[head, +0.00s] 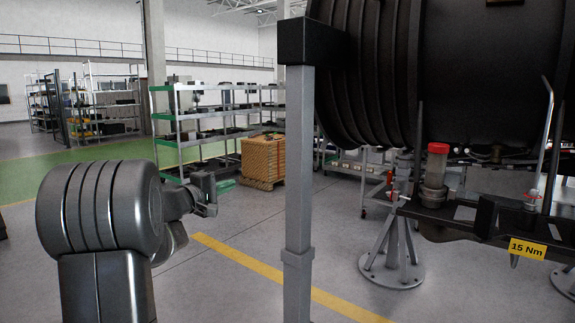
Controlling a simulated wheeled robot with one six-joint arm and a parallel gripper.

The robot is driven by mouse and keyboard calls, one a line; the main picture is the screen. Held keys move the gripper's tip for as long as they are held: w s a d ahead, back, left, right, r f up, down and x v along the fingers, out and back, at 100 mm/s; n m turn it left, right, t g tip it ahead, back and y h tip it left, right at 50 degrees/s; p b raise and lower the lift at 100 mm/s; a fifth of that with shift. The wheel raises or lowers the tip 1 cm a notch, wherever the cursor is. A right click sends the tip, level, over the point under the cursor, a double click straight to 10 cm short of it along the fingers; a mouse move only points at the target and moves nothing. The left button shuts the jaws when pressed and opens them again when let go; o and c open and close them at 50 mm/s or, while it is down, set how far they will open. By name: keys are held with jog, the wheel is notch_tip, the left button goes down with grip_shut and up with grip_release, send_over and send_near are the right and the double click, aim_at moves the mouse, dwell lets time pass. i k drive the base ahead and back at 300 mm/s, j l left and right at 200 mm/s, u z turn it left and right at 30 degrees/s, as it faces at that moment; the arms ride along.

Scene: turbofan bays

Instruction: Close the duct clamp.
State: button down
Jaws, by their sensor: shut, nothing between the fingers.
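The large dark ribbed engine body (460,75) fills the upper right of the head view. Below it are dark fittings, a clear canister with a red cap (437,149) and a yellow label reading "15 Nm" (527,250). I cannot make out for certain which fitting is the duct clamp. My gripper (210,198) is at the left of the view, past my arm's large grey joint. It is shut and empty, in open air and well apart from the engine. Its fingertips look small and are partly hard to separate from the wrist.
A grey upright post (299,190) with a dark top stands between my gripper and the engine. A grey stand (392,255) with a round foot is under the engine. The floor around my gripper is free.

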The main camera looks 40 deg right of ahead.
aim_at(400, 187)
jog(key=i+u, duration=0.5)
jog(key=i, duration=0.45)
jog(key=i+z, duration=0.25)
jog(key=i, duration=0.3)
jog(key=i+j+z, duration=0.2)
jog(key=i, duration=0.35)
jog(key=i+j+z, duration=0.25)
jog(key=i, duration=0.3)
jog(key=i+l+z, duration=0.25)
jog(key=i+z, duration=0.2)
jog(key=i+l+z, duration=0.15)
jog(key=i+z, duration=0.3)
jog(key=i+j+z, duration=0.1)
jog(key=i+z, duration=0.35)
jog(key=i+j+z, duration=0.25)
jog(key=i+z, duration=0.2)
jog(key=i+l+z, duration=0.1)
jog(key=i+z, duration=0.15)
jog(key=z, duration=0.15)
jog(key=i+z, duration=0.25)
jog(key=z, duration=0.2)
jog(key=i+z, duration=0.25)
jog(key=z, duration=0.15)
jog(key=i+j+z, duration=0.15)
jog(key=z, duration=0.3)
jog(key=i+l+z, duration=0.1)
jog(key=i+z, duration=0.35)
jog(key=i, duration=0.3)
jog(key=u, duration=0.1)
jog(key=i+l, duration=0.05)
